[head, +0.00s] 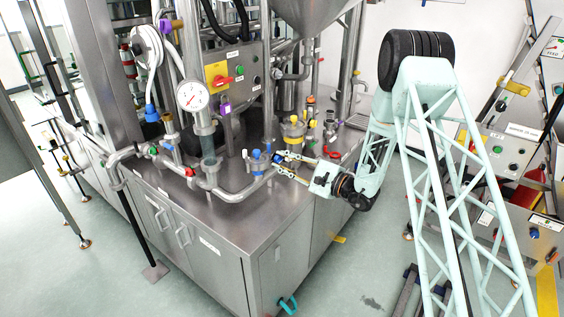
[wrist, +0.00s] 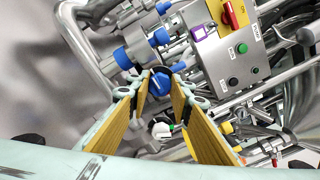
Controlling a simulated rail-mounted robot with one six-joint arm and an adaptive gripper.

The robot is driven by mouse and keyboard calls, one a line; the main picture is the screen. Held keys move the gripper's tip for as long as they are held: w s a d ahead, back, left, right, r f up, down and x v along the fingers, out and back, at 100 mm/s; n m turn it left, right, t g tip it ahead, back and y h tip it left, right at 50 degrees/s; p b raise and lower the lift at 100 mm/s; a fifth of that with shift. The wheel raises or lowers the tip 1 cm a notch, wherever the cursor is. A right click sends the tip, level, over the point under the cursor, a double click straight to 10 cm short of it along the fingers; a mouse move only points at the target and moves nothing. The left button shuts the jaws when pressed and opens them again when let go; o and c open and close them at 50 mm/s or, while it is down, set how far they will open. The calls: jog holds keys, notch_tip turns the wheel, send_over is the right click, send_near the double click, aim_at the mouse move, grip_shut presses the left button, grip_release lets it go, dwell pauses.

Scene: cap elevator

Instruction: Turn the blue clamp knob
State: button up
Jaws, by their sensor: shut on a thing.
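The blue clamp knob (wrist: 161,83) sits between my fingertips in the wrist view, on the metal pipework. It also shows as a small blue spot at the fingertips in the head view (head: 277,158). My gripper (head: 279,164) reaches in from the right, low over the steel cabinet top. In the wrist view my gripper (wrist: 159,85) has its two yellow-lined fingers on either side of the knob, shut on it. The fingers hide part of the knob's sides.
Other blue knobs (wrist: 123,58) stand close by on the pipes. A control box (wrist: 233,45) with a red and yellow switch is at upper right in the wrist view. A yellow-banded vessel (head: 293,130) stands just behind my gripper. The front of the cabinet top (head: 240,225) is clear.

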jog(key=shift+m, duration=0.3)
jog(key=m+p, duration=0.1)
jog(key=m, duration=0.4)
jog(key=m+p, duration=0.1)
jog(key=m, duration=0.4)
jog(key=shift+r+m+p, duration=0.1)
jog(key=shift+m+p, duration=0.2)
jog(key=shift+p, duration=0.1)
jog(key=m+p, duration=0.2)
jog(key=m, duration=0.4)
jog(key=shift+w+d+p, duration=0.1)
jog(key=shift+p, duration=0.2)
jog(key=shift+m+p, duration=1.2)
jog(key=shift+m, duration=1.8)
jog(key=o, duration=0.9)
